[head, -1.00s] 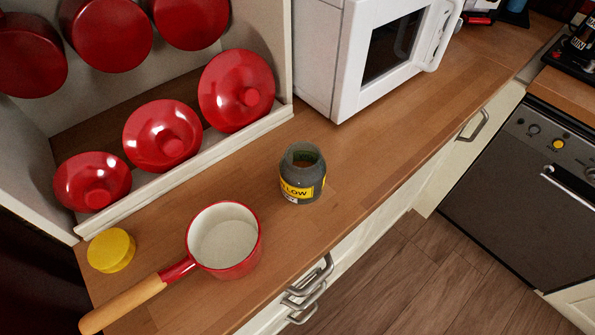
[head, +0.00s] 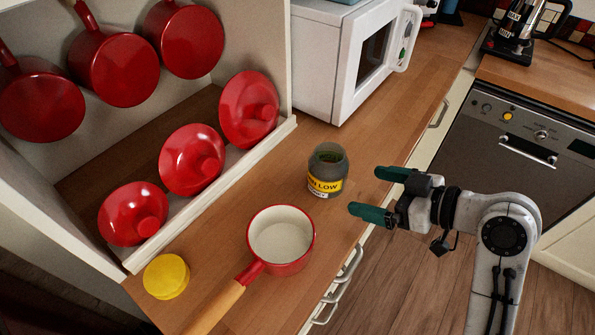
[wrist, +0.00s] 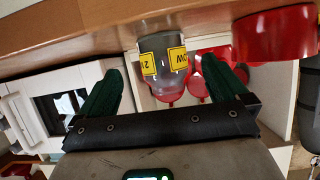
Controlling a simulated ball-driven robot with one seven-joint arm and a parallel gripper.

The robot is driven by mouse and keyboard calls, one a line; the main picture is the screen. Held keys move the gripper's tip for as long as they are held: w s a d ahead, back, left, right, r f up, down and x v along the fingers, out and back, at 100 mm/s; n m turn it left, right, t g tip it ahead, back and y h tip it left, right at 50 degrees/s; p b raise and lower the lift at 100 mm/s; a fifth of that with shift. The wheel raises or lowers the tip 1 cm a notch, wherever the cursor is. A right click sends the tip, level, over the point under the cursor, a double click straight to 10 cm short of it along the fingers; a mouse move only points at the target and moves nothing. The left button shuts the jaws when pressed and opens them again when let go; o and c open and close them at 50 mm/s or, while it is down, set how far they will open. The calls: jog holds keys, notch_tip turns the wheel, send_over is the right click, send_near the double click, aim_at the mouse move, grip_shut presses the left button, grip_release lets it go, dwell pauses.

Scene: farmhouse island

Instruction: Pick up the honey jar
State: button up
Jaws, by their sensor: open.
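The honey jar (head: 326,172) is an open-topped, dark grey glass jar with a yellow label. It stands upright on the wooden counter, right of the red saucepan. My gripper (head: 365,192) has come in from the right, its two green fingers apart and pointing left at the jar. A gap shows between the fingertips and the jar, and nothing is held. In the wrist view, which is upside down, the jar (wrist: 163,66) appears between the fingers of my gripper (wrist: 161,66), beyond their tips.
A red saucepan (head: 281,241) with a wooden handle stands left of the jar. A yellow round lid (head: 166,276) lies further left. A shelf (head: 215,190) with red lids and hanging red pans is behind. A white microwave (head: 330,70) stands at the back; counter between it and the jar is clear.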

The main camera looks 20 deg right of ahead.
aim_at(344, 180)
jog(key=w+a, duration=0.1)
jog(key=w, duration=0.1)
jog(key=w+a, duration=0.2)
jog(key=shift+a+f, duration=0.1)
jog(key=shift+f, duration=0.3)
jog(key=shift+p+x, duration=0.55)
jog(key=shift+x, duration=2.4)
jog(key=shift+w+r, duration=0.1)
